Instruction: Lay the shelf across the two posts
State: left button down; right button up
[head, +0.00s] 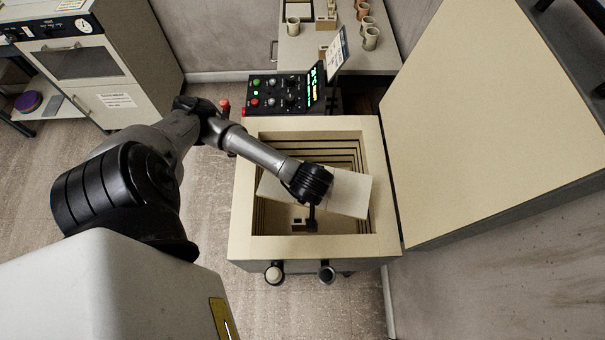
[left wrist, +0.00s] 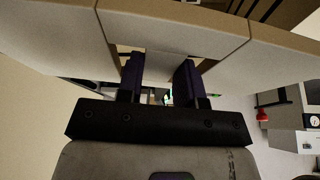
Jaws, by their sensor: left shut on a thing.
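The shelf (head: 350,194) is a flat, pale cream slab inside the mouth of the open kiln (head: 244,190), turned slightly askew to its walls. My left gripper (head: 311,218) reaches in over the middle of the shelf. My wrist covers part of the slab. The gripper is shut on the shelf; its two dark fingers show in the left wrist view (left wrist: 160,80), with a pale surface between them. A small pale and dark shape (head: 297,222) shows below the shelf near the fingers; I cannot tell whether it is a post. The posts are not clearly visible. My right gripper is not in view.
The kiln's thick lid (head: 490,120) stands open on the right. A control box (head: 280,95) with buttons sits behind the kiln. A table (head: 345,55) with several clay pots is at the back.

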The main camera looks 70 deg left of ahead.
pick_arm(q)
jog(key=a+f+n+g+h+b, duration=0.1)
jog(key=a+f+n+g+h, duration=0.2)
jog(key=n, duration=1)
jog(key=a+f+n+g+b, duration=0.2)
jog(key=a+f+n+g, duration=0.25)
jog(key=n, duration=0.75)
notch_tip(320, 180, down, 17)
jog(key=b, duration=0.4)
jog(key=shift+w+n+h, duration=0.3)
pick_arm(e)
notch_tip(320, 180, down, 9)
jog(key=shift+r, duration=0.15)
pick_arm(q)
jog(key=shift+a, duration=0.15)
jog(key=shift+f+b, duration=0.35)
jog(key=shift+f, duration=0.1)
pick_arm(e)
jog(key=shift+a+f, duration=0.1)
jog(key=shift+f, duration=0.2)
pick_arm(q)
jog(key=c, duration=0.8)
grip_release()
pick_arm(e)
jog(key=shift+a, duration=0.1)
